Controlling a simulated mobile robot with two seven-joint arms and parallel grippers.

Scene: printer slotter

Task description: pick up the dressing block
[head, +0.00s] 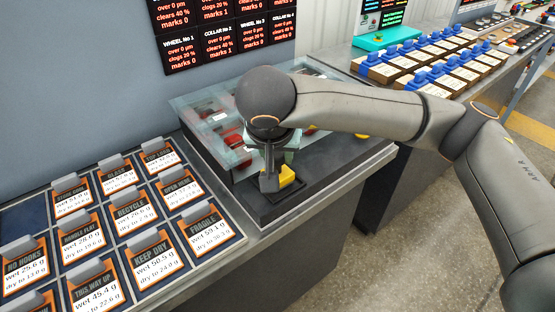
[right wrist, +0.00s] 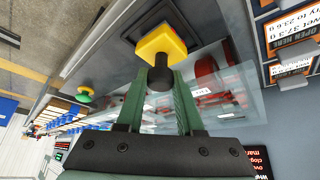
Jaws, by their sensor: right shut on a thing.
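The dressing block, a yellow block (head: 287,175) with a dark knob, is at the front of the dark machine bed. My right gripper (head: 270,183) comes down over it and partly hides it in the head view. In the right wrist view the yellow block (right wrist: 161,42) sits beyond the fingertips, and my right gripper (right wrist: 160,78) is shut on its black knob. A square black holder (right wrist: 150,17) shows right behind the block. I cannot tell whether the block rests in it or hangs just above. My left gripper is not in view.
A clear-covered case (head: 200,105) with red parts stands right behind the block. Label cards (head: 152,253) fill a tray on the left. Blue-handled blocks (head: 420,78) stand on a bench at the back right. Dark display panels (head: 222,38) hang on the wall.

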